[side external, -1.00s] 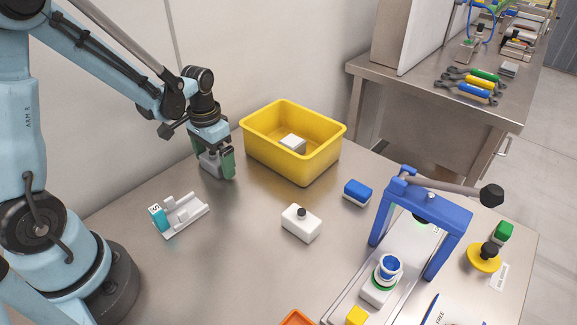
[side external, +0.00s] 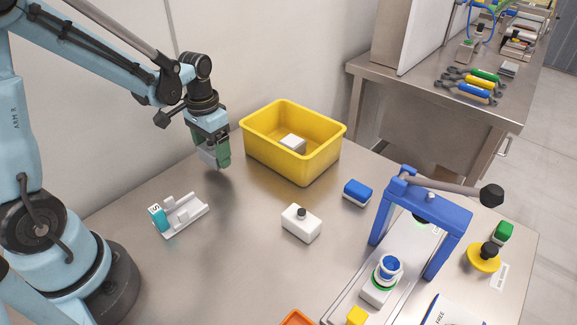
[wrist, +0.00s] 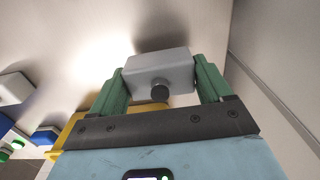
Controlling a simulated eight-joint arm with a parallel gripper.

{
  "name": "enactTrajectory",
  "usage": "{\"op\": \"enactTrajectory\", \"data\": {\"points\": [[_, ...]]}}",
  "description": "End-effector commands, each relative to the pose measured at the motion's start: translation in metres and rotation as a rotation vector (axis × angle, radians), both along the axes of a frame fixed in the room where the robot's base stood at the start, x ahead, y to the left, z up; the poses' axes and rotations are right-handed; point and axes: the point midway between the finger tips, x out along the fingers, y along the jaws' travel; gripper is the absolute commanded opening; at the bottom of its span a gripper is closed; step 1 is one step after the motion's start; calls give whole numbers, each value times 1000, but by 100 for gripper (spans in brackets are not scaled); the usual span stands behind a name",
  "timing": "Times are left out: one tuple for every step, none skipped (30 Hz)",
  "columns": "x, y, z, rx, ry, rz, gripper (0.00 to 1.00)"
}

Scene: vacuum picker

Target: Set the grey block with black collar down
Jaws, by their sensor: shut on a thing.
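My gripper (side external: 215,158) is above the steel table, left of the yellow bin, pointing down. Its green fingers are shut on the grey block with black collar (wrist: 158,64). In the wrist view the grey body sits between the two fingers, with the round dark collar facing the camera. In the side view the block (side external: 206,155) shows only partly, behind the near finger, and appears clear of the table.
The yellow bin (side external: 318,162) holds a white block (side external: 293,143). A white cradle (side external: 185,220) with a teal tag stands front left. A white block with black knob (side external: 301,223), a blue block (side external: 357,192) and a blue arch (side external: 440,215) stand right. The table between is bare.

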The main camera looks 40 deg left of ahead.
Motion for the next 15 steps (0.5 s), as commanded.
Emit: {"op": "enactTrajectory", "data": {"points": [[-1, 0, 10, 0, 0, 0, 41], [-1, 0, 16, 0, 0, 0, 41], [-3, -10, 21, -1, 0, -7, 41], [-5, -17, 24, -1, 0, -7, 41], [-8, -23, 28, -1, 1, -8, 41], [-10, -32, 33, 0, 0, -8, 41], [-12, -38, 37, 0, 0, -8, 41], [-14, -44, 41, 0, 0, -8, 41], [-16, -52, 46, 0, 0, -8, 41], [-18, -58, 50, 0, 0, -8, 41], [-20, -64, 53, 0, 0, -8, 41], [-22, -71, 57, 0, 0, -7, 41], [-23, -76, 61, 0, 0, -8, 41], [-25, -81, 64, 0, 0, -7, 41], [-27, -87, 68, 0, 0, -6, 41]]}}
